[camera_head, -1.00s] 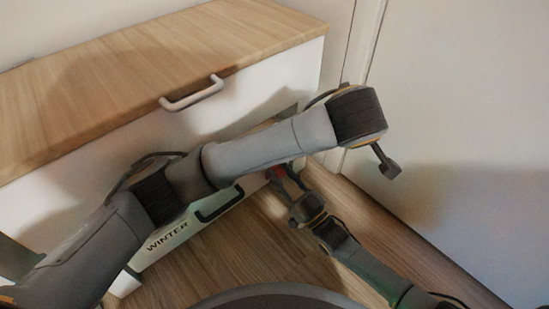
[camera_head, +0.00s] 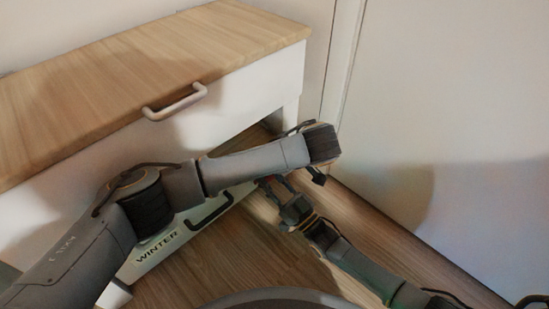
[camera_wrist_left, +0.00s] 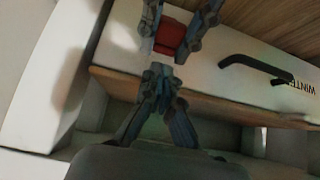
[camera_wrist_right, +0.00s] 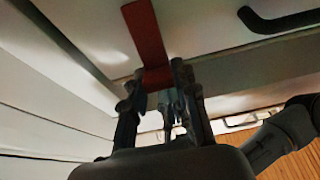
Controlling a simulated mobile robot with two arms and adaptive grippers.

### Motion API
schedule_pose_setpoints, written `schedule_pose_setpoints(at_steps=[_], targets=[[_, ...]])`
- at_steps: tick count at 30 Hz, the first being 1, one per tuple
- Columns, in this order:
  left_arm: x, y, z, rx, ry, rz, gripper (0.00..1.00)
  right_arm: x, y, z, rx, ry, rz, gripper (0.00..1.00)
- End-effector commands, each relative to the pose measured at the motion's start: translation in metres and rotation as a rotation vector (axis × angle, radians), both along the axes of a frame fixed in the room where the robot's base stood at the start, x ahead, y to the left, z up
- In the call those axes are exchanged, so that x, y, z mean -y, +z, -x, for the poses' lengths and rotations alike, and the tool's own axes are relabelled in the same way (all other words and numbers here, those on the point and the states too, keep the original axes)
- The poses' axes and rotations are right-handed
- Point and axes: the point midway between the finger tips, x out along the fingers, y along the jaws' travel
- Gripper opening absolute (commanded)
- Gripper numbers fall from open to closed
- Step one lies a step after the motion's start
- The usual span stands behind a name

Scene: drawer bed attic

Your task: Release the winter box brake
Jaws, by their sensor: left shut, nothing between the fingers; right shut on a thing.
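The winter box (camera_head: 172,236) is a white drawer front marked WINTER with a black handle, low under the cabinet. The red brake (camera_wrist_right: 146,28) is a flat strip at the box's end in the right wrist view. It also shows in the left wrist view (camera_wrist_left: 170,36). My right gripper (camera_wrist_right: 158,74) is shut on the brake's end; its fingers stand on both sides of the red in the left wrist view. My left gripper (camera_wrist_left: 163,76) is shut and empty, just short of the brake and apart from it. In the head view my left forearm hides part of the box.
A white cabinet with a wooden top (camera_head: 140,75) and a white handle (camera_head: 175,102) stands above the box. A white wall panel (camera_head: 440,110) is at the right. Wooden floor (camera_head: 240,255) lies open in front of the box.

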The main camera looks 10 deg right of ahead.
Motion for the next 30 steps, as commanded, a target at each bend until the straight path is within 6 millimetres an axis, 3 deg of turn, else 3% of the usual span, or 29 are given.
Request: schedule_pose_setpoints(at_steps=[6,16,30], targets=[[-0.009,-0.017,-0.012,0.001,0.000,-0.001,0.00,0.000,-0.001,0.000,-0.002,0.000,0.001,0.00],[-0.009,-0.019,-0.014,0.000,-0.001,0.002,0.00,0.000,-0.001,0.000,-0.002,0.000,0.001,0.00],[0.001,-0.027,0.001,-0.011,-0.007,0.005,0.00,-0.001,0.000,-0.001,-0.002,0.000,0.002,0.00]])
